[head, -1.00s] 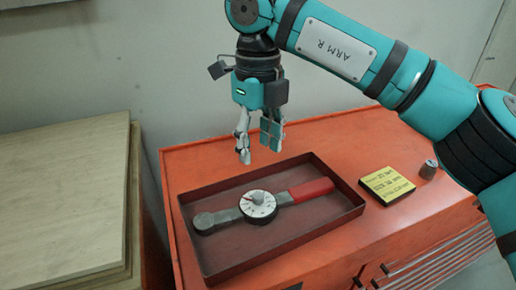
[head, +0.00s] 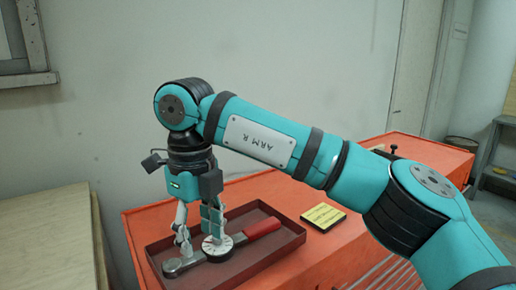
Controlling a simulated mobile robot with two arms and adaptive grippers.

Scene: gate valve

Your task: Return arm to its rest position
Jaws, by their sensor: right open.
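My right arm, marked ARM R, comes in from the right and its gripper (head: 200,244) points down over the left part of a dark red tray (head: 289,253). The gripper is open, with its fingers apart and nothing seen between them. In the tray lies a torque wrench with a red handle (head: 263,228), a white round dial (head: 217,246) and a grey head (head: 181,267). The fingers cover part of the wrench and dial in this view; I cannot tell whether they touch it. My left gripper is not in view.
The tray lies on an orange cabinet (head: 138,222), with a yellow-labelled block (head: 323,217) to its right. Light wooden boards (head: 45,235) stand at the left. A grey step ladder (head: 492,155) is at the far right. My arm hides part of the cabinet top.

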